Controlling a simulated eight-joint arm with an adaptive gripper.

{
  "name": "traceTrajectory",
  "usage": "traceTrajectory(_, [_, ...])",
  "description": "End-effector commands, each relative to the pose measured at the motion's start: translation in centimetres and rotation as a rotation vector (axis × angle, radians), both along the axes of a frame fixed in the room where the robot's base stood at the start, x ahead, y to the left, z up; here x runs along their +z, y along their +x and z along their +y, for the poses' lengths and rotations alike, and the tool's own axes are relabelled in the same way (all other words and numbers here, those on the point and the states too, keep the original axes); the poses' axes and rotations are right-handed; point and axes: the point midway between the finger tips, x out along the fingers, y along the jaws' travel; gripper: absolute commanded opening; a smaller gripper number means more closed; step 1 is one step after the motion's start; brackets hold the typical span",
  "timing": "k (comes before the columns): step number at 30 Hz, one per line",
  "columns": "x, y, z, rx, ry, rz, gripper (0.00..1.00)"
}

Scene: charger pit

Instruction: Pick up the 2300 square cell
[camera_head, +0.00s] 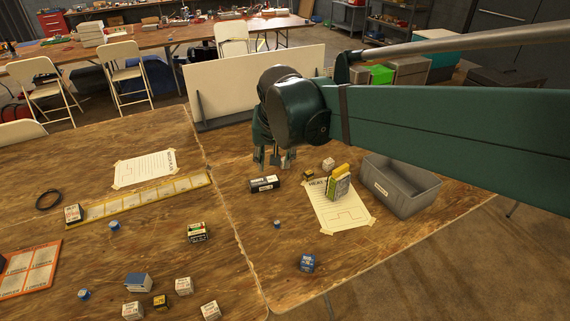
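Several small box-shaped cells lie on the wooden tables; their printed numbers are too small to read, so I cannot tell which is the 2300 square cell. A whitish cube (328,164) and a small dark-and-yellow block (308,175) are right of my gripper. More whitish cubes (184,286) (132,310) (211,311) and a small yellow-black block (160,301) are at the lower left. My gripper (275,159) points down above the table's back part, fingertips apart, with no held object visible.
A yellow-green box (339,183) stands on a taped paper (337,212). A grey bin (403,187) is to the right. A white panel (230,88) stands behind. The table's middle front is mostly clear.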

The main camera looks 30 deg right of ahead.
Motion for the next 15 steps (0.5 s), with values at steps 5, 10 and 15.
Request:
traceTrajectory(5, [0.0,3.1,-1.0,-0.081,0.013,0.022,0.35])
traceTrajectory(10, [-0.3,5.9,-2.0,-0.163,0.024,0.042,0.35])
traceTrajectory(15, [-0.9,8.7,-3.1,-0.245,0.034,0.06,0.35])
